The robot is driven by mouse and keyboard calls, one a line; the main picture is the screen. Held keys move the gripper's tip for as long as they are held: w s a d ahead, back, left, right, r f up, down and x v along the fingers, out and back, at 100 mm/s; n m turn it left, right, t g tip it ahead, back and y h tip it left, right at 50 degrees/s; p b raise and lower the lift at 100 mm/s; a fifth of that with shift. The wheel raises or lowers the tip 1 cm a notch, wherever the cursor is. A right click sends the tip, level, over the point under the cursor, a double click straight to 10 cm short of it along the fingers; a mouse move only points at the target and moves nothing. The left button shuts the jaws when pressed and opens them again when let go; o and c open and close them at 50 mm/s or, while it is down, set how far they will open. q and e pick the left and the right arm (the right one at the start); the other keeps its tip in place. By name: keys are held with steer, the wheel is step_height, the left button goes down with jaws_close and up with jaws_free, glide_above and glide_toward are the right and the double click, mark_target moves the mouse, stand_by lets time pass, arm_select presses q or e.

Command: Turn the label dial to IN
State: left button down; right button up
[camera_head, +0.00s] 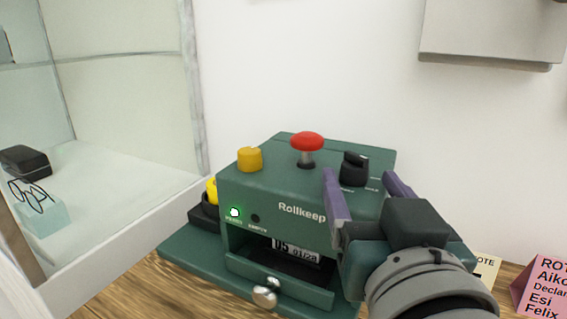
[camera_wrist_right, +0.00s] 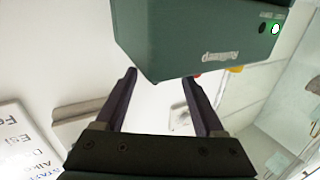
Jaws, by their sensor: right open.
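The green Rollkeep machine (camera_head: 290,190) stands on the wooden counter in the head view. A black dial (camera_head: 354,168) sits at the right of its top, with small lettering beside it that is too small to read; its setting cannot be told. A red mushroom button (camera_head: 307,141) and a yellow knob (camera_head: 249,160) are also on top. My right gripper (camera_head: 360,178) is open and empty, its purple fingers in front of the machine's right side, near the dial. In the right wrist view the open fingers (camera_wrist_right: 159,76) point toward the machine (camera_wrist_right: 205,35), which appears upside down; the dial is not visible there.
A glass case (camera_head: 110,190) with glasses (camera_head: 32,195) and a black box (camera_head: 25,161) stands at left. A pink sign (camera_head: 540,288) is at the right. A grey box (camera_head: 490,35) hangs on the wall. The machine's front has a lit green lamp (camera_head: 235,212) and a silver knob (camera_head: 265,297).

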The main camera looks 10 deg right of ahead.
mark_target(354, 170)
steer(key=shift+w+d, duration=0.2)
steer(key=shift+w, duration=1.15)
jaws_close()
